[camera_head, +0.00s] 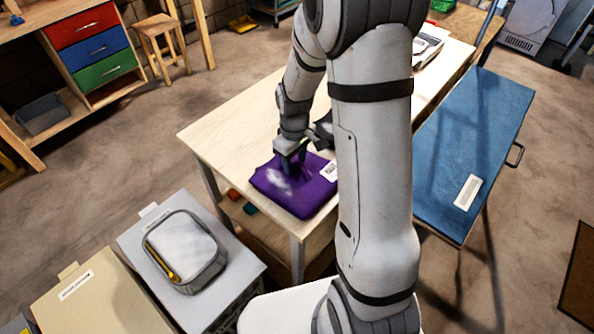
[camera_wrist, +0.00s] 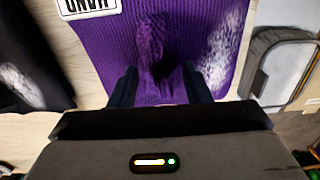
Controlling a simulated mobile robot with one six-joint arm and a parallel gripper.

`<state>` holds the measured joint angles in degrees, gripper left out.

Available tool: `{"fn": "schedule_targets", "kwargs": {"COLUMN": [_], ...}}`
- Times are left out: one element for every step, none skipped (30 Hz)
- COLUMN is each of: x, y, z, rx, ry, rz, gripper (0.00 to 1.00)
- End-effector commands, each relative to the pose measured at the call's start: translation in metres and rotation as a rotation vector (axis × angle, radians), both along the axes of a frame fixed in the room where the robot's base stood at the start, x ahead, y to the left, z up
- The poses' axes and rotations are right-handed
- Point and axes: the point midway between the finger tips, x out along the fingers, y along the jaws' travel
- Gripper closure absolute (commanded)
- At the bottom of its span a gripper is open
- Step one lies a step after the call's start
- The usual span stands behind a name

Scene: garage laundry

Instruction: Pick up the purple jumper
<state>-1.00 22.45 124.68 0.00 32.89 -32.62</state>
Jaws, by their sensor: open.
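The purple jumper (camera_head: 297,187) lies folded near the front corner of the pale wooden table. It has a white patch on its left part and a white label at its right. In the wrist view the purple jumper (camera_wrist: 190,35) fills the upper middle, with a raised fold of cloth between my fingers. My gripper (camera_head: 291,152) points down at the jumper's far edge. In the wrist view my gripper (camera_wrist: 158,85) is open, with one dark finger on each side of the fold. I cannot tell whether the fingers touch the cloth.
The wooden table (camera_head: 215,131) has bare room left of the jumper. A dark cloth (camera_wrist: 30,60) lies beside the jumper in the wrist view. A grey container (camera_head: 187,250) stands on a box at the front left. A blue folding table (camera_head: 480,125) stands to the right.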

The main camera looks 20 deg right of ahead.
Motion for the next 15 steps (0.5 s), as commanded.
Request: {"fn": "schedule_targets", "kwargs": {"x": [-0.0001, 0.0000, 0.0000, 0.0000, 0.0000, -0.0001, 0.0000, 0.0000, -0.0001, -0.0001, -0.0001, -0.0001, 0.0000, 0.0000, 0.0000], "y": [0.0001, 0.0001, 0.0001, 0.0002, 0.0002, 0.0003, 0.0004, 0.0004, 0.0004, 0.0004, 0.0004, 0.0004, 0.0005, 0.0006, 0.0006], "z": [-0.0007, -0.0008, -0.0007, -0.0007, -0.0007, -0.0007, -0.0006, -0.0006, -0.0006, -0.0006, -0.0005, -0.0005, -0.0005, -0.0005, -0.0005], "rx": [0.000, 0.000, 0.001, 0.001, 0.000, 0.000, 0.000, 0.000, 0.000, 0.000, 0.000, 0.000, 0.000, 0.000, 0.000], "ry": [0.000, 0.000, -0.001, -0.001, 0.000, 0.000, 0.000, 0.000, 0.000, 0.000, 0.000, 0.000, 0.000, 0.000, 0.000], "rz": [0.000, 0.000, 0.000, 0.000, 0.000, 0.000, 0.000, 0.000, 0.000, 0.000, 0.000, 0.001, 0.001, 0.001, 0.001], "gripper": [0.56, 0.56, 0.56, 0.56, 0.56, 0.57, 0.60, 0.62, 0.65, 0.68, 0.70, 0.74, 0.76, 0.78, 0.82]}}
